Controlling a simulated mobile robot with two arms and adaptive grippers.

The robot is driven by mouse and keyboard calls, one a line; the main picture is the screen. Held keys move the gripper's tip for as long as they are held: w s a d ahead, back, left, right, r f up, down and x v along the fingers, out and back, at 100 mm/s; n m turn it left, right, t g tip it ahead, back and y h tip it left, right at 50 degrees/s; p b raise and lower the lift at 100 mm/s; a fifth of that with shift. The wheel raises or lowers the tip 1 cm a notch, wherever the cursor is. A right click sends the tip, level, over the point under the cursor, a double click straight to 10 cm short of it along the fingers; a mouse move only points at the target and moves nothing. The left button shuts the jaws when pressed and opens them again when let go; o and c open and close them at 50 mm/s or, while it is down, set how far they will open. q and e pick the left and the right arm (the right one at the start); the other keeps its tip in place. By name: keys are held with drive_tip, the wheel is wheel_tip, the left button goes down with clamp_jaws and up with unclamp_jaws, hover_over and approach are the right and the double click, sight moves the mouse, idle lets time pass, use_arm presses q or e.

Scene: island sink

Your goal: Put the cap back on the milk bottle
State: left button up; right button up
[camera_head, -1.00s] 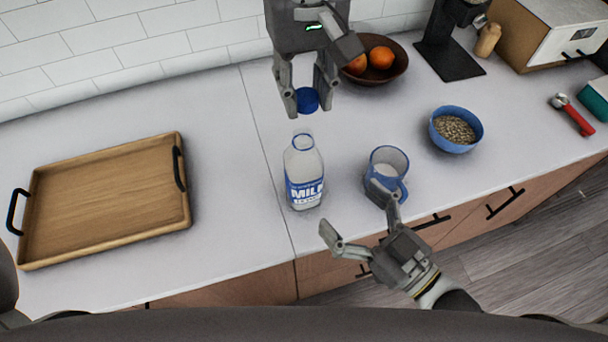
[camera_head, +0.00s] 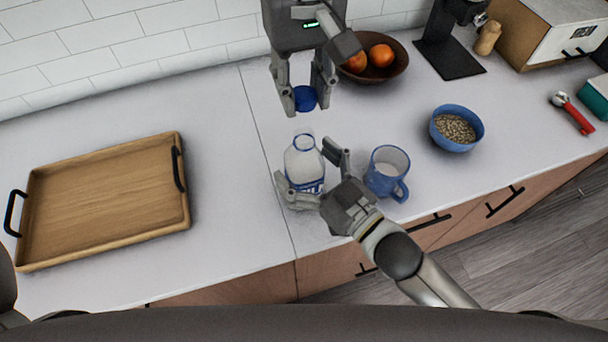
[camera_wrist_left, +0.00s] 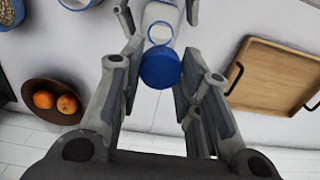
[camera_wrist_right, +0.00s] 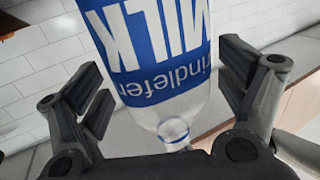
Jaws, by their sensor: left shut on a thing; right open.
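The milk bottle (camera_head: 304,165) stands upright on the counter, clear with a blue and white label and an open neck; its label fills much of the right wrist view (camera_wrist_right: 165,55). My left gripper (camera_head: 306,103) is shut on the blue cap (camera_head: 305,97), holding it above and just behind the bottle's mouth; the cap also shows in the left wrist view (camera_wrist_left: 160,67). My right gripper (camera_head: 305,172) is open, with one finger on each side of the bottle's body. I cannot tell whether the fingers touch it.
A blue mug (camera_head: 387,172) stands close to the right of my right gripper. A blue bowl of grain (camera_head: 456,130), a brown fruit bowl (camera_head: 398,70) and a red-handled tool (camera_head: 578,117) are farther right. A wooden tray (camera_head: 105,200) lies left, with clear counter between it and the bottle.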

sight(304, 134)
drive_tip(key=shift+w+a, duration=0.15)
drive_tip(key=shift+w, duration=0.05)
drive_tip(key=c, duration=1.6)
use_arm(q)
drive_tip(key=shift+s+f, duration=0.15)
drive_tip(key=shift+f, duration=2.35)
use_arm(e)
drive_tip(key=shift+o, duration=0.2)
use_arm(q)
drive_tip(key=shift+f, duration=0.1)
drive_tip(key=shift+f, duration=0.8)
drive_tip(key=shift+f, duration=0.55)
